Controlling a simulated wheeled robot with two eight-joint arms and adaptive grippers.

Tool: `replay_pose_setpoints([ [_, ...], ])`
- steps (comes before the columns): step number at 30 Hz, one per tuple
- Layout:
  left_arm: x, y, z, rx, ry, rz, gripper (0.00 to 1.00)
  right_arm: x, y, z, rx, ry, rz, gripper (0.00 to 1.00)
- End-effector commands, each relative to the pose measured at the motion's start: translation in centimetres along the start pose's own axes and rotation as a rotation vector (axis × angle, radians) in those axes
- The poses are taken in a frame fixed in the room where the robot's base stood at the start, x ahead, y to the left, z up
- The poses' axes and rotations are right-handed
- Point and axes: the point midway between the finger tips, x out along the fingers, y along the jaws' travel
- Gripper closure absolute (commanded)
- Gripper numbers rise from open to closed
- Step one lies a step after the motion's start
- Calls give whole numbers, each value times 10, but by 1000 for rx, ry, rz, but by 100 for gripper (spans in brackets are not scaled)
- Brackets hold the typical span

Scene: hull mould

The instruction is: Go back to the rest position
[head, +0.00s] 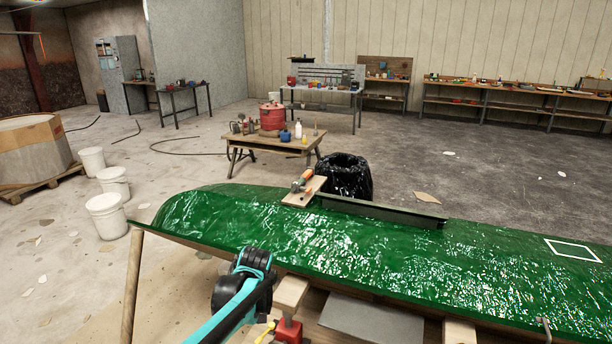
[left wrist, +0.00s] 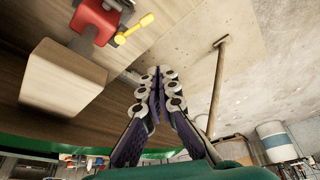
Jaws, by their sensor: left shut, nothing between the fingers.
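The green hull mould (head: 390,245) spans the lower part of the head view. My left arm comes in at the bottom, with its dark wrist end in front of the mould's near edge, left of a wooden block (head: 291,291). In the left wrist view my left gripper (left wrist: 166,71) has its fingertips together with nothing between them. The fingers are hidden in the head view. A green surface (left wrist: 200,170) shows close behind the finger bases in the left wrist view. My right gripper is in neither view.
A red support (head: 288,331) with a yellow handle stands under the block, close to my left arm. A wooden pole (head: 131,285) leans at the left. White buckets (head: 107,215) stand on the floor at left.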

Motion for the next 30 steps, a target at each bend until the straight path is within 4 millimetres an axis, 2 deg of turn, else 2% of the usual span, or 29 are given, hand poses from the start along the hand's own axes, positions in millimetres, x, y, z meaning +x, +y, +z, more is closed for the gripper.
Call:
replay_pose_setpoints([
  [1, -18, -13, 8, 34, 5, 22, 100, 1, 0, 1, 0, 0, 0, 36],
  [3, -40, -30, 19, 93, 16, 56, 100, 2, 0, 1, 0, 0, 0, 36],
  [6, -67, -53, 38, 180, 37, 104, 100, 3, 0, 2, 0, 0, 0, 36],
  [12, -102, -99, 87, 344, 99, 191, 100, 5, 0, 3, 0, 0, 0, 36],
  [16, -112, -126, 121, 443, 150, 238, 100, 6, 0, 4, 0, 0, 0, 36],
  [21, -111, -149, 156, 545, 211, 278, 100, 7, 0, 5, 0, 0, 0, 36],
  [25, -108, -157, 170, 586, 239, 293, 100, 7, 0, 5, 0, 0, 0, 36],
  [30, -107, -160, 174, 602, 250, 297, 100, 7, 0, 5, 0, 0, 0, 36],
])
